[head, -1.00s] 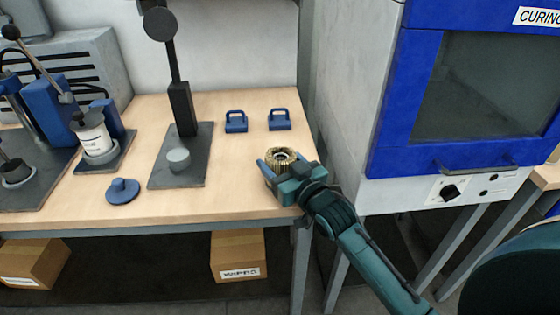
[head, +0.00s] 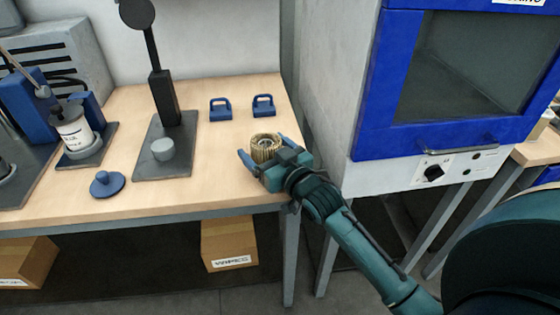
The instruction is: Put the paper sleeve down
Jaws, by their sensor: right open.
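The paper sleeve (head: 265,147) is a short, tan, pleated ring with a dark hollow centre. It stands upright on the wooden table (head: 222,178) near the right front corner. My right gripper (head: 264,156) reaches in from the lower right. Its blue fingers are spread, one on each side of the sleeve, and it is open. The sleeve's lower front is partly hidden by the gripper. I cannot tell whether a finger still touches it. My left gripper is not in view.
Two blue clamp-like blocks (head: 220,109) (head: 263,105) stand behind the sleeve. A dark stand on a grey plate (head: 150,172), a blue knobbed disc (head: 107,184) and a white labelled canister (head: 74,132) are to the left. A blue-fronted curing oven (head: 367,120) stands right of the table.

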